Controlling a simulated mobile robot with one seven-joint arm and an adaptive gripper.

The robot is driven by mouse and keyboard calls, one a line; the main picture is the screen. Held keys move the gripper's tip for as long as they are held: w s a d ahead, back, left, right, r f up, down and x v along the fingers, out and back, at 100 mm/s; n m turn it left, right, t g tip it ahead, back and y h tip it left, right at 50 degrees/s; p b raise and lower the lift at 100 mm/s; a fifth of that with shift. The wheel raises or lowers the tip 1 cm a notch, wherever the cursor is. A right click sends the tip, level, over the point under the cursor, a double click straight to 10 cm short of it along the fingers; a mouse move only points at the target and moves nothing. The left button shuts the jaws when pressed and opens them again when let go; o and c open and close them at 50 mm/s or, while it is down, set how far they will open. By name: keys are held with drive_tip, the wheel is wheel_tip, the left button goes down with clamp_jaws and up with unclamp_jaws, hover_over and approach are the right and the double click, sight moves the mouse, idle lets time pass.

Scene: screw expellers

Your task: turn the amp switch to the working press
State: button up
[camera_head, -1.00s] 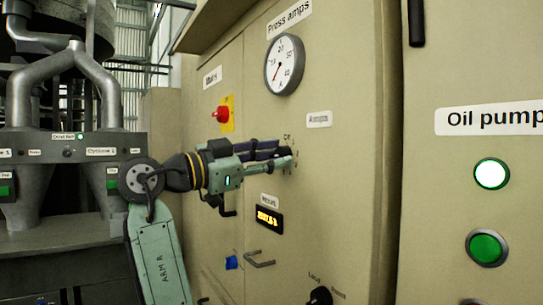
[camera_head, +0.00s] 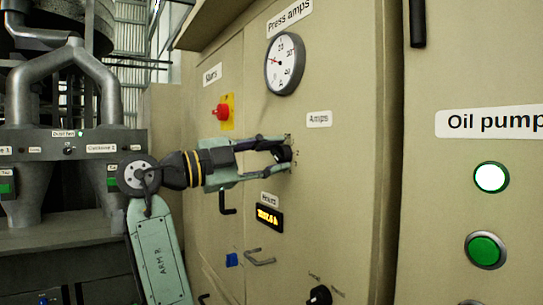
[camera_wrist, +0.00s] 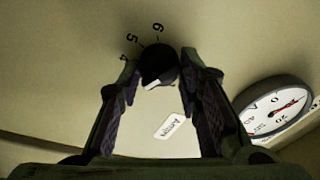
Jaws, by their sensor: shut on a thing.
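The amp switch, a black round knob (camera_head: 284,154), sits on the beige cabinet under the "Amps" label (camera_head: 319,119). In the wrist view the knob (camera_wrist: 158,62) carries a white mark at its lower edge, and the numbers 4, 5 and 6 show around its upper side. My gripper (camera_head: 287,153) is shut on the knob, with one finger above it and one below in the head view. The "Press amps" gauge (camera_head: 285,64) is above; its needle points to the upper left. The other switch numbers are too small or hidden to read.
A red knob on a yellow plate (camera_head: 222,112) is above my arm. A lit orange display (camera_head: 268,217), a handle (camera_head: 260,260) and another black knob (camera_head: 319,296) sit below. The oil pump panel with a green button (camera_head: 486,248) is at the right.

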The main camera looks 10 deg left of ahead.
idle(0.4)
drive_tip(key=o, duration=1.1)
drive_tip(key=shift+o, duration=0.2)
drive_tip(key=v, duration=1.2)
